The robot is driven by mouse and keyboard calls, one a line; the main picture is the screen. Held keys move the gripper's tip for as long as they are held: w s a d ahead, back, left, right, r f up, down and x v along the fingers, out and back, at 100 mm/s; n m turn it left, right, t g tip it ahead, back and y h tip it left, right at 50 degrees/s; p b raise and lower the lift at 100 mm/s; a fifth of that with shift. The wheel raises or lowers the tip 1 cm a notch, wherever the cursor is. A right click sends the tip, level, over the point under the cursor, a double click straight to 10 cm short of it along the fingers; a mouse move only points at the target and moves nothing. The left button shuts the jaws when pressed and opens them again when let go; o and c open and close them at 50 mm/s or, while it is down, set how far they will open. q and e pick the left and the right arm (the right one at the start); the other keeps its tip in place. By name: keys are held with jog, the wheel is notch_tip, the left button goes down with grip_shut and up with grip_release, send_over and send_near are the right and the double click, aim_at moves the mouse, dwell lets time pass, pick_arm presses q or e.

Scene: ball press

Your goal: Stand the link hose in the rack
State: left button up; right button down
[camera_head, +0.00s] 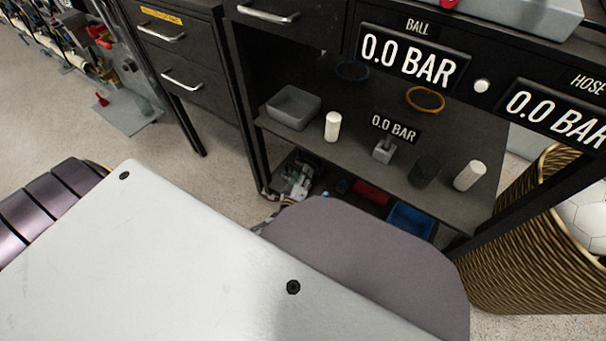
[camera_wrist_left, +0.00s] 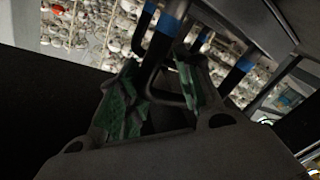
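My left gripper (camera_head: 298,182) shows small in the head view, low at the bench's lower shelf level. In the left wrist view its two green-padded fingers (camera_wrist_left: 158,85) stand apart. A dark bent rod with blue bands (camera_wrist_left: 163,45) passes between and beyond the fingers; I cannot tell whether it is the link hose or part of a rack, or whether it touches the pads. No link hose can be made out for certain in the head view, nor can a rack. My right gripper is not in view.
The middle shelf (camera_head: 330,155) holds a grey tray (camera_head: 293,107), two white cylinders (camera_head: 333,126), a dark cylinder (camera_head: 424,172), a small gauge (camera_head: 394,127), and blue and orange rings (camera_head: 425,100). Red (camera_head: 371,193) and blue bins (camera_head: 410,220) are below. A wicker basket (camera_head: 530,250) stands right.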

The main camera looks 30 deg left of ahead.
pick_arm(q)
jog(key=shift+o, duration=0.7)
jog(key=shift+s, duration=0.3)
jog(key=s+d, duration=0.2)
jog(key=s, duration=0.9)
jog(key=shift+s+d+r, duration=0.1)
jog(key=shift+d+r, duration=0.05)
jog(key=shift+r, duration=0.05)
dwell(0.9)
